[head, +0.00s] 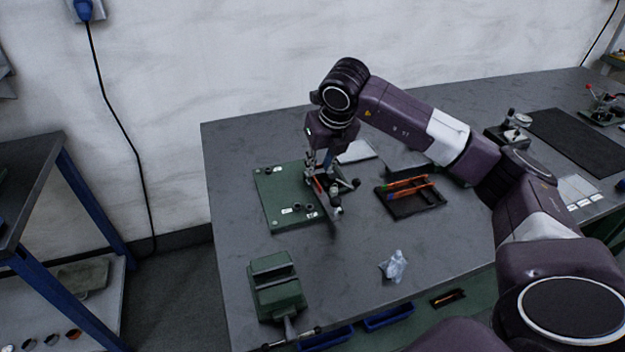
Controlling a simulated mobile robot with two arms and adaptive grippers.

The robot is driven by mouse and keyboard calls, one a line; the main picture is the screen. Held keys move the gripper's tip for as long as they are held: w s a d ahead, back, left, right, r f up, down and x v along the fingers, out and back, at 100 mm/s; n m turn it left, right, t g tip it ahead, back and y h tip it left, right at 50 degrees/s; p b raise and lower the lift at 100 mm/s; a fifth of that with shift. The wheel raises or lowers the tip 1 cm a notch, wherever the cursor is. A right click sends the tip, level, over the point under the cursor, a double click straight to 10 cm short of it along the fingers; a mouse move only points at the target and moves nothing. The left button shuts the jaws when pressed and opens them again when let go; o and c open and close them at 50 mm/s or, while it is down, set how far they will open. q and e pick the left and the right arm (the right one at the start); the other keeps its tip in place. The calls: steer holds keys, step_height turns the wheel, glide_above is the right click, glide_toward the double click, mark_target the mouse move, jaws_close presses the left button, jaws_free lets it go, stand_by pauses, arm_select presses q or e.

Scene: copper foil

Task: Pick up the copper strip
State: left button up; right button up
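My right gripper (328,188) points down over the right part of a green board (272,205) on the grey workbench. Its fingers are small and dark here, and I cannot tell whether they are open or shut. A thin reddish piece shows beside the fingers, but I cannot tell whether it is part of the gripper or something else. I cannot make out the copper strip for certain; the gripper hides part of the board. My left gripper is not in view.
A dark tray (427,203) with orange-handled tools lies right of the gripper. A green vise (275,285) stands at the front left edge. A crumpled pale cloth (393,265) lies near the front. A dark mat (577,140) lies far right. The bench between board and cloth is clear.

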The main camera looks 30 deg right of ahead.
mark_target(316, 180)
steer(key=x, duration=0.2)
steer(key=p+x, duration=0.1)
steer(key=x, duration=0.1)
steer(key=p+x, duration=0.1)
steer(key=x, duration=0.1)
steer(key=shift+d+f, duration=0.25)
steer(key=shift+d, duration=0.05)
steer(key=shift+w+f, duration=0.1)
steer(key=shift+f, duration=0.25)
steer(key=shift+c, duration=0.2)
jaws_close()
